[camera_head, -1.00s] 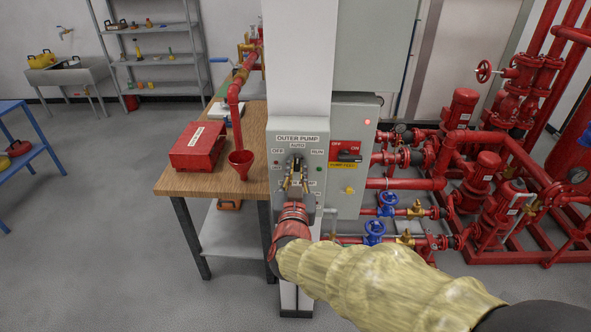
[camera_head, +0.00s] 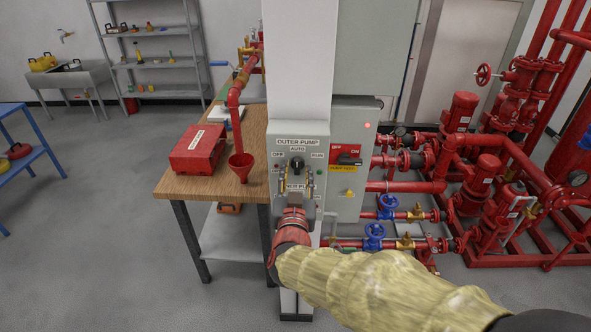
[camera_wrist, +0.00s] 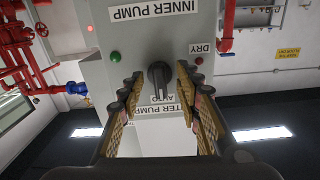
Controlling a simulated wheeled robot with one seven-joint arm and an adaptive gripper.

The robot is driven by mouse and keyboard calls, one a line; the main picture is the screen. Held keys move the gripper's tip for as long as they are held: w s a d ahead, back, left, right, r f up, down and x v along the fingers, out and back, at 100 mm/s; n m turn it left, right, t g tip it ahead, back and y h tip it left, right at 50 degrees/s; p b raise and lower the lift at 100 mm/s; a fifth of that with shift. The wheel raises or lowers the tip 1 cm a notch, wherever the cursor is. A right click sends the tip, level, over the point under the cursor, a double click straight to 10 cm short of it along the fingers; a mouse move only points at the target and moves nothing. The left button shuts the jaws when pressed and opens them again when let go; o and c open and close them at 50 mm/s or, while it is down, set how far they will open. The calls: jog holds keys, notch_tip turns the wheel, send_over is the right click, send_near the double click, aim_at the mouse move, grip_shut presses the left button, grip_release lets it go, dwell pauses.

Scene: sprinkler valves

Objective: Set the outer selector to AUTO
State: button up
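The outer selector is a black knob (camera_head: 297,164) on the grey panel (camera_head: 327,187) marked OUTER PUMP, with OFF, AUTO and RUN around it. Its handle stands upright, in line with the AUTO label above it. In the wrist view, which is turned upside down, the knob (camera_wrist: 158,76) points down toward AUTO. My gripper (camera_head: 297,184) is open just below and in front of the knob. In the wrist view the fingers (camera_wrist: 160,85) are spread on both sides of the knob, with clear gaps.
An INNER PUMP label (camera_wrist: 147,9) marks the lower part of the panel. Red pump piping (camera_head: 470,150) fills the right.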

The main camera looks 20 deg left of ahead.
jog(key=v, duration=0.5)
jog(key=shift+s+d+p, duration=0.1)
jog(key=shift+s+p, duration=0.1)
jog(key=shift+p, duration=0.1)
jog(key=s+a+f+n+g+y, duration=0.1)
jog(key=s+a+f+g, duration=0.15)
jog(key=f, duration=0.25)
jog(key=s+a+f+n+g+y, duration=0.1)
jog(key=s+a+f+g+y, duration=0.15)
jog(key=f, duration=0.25)
jog(key=s+d+f+n+g, duration=0.2)
jog(key=s+f+g, duration=0.25)
jog(key=s, duration=0.35)
jog(key=s+d+r+m+h, duration=0.2)
jog(key=s+d+r, duration=0.1)
jog(key=d, duration=0.9)
jog(key=s+d+r+m+g+h, duration=0.1)
jog(key=s+d+r+m+h, duration=0.1)
jog(key=d, duration=1.1)
jog(key=s+d+r+m+g+h, duration=0.1)
jog(key=s+d+r, duration=0.5)
jog(key=d, duration=0.7)
jog(key=shift+s+d+r+m+h, duration=0.15)
jog(key=shift+s+d+m+h, duration=0.25)
jog(key=shift+h, duration=0.85)
